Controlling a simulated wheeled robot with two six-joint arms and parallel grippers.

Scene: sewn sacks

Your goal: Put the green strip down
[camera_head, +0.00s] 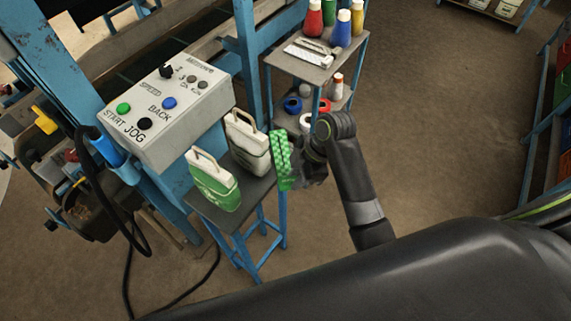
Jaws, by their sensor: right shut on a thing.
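The green strip (281,158) is a bright green band with a pale pattern, hanging upright beside the right edge of the small stand. My right gripper (291,165) is shut on it; the fingertips are partly hidden by the strip and the gripper body. The strip is just right of a white sack (247,143) with a handle; I cannot tell whether they touch. A green and white sack (213,183) stands left and nearer on the same dark stand top (257,188). My left gripper is not in view.
A grey control box (185,125) with buttons stands left of the sacks. A shelf cart (318,72) with colored thread cones and tape rolls is behind my right gripper. Blue machine posts (247,50) rise behind the sacks. The floor (440,130) to the right is clear.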

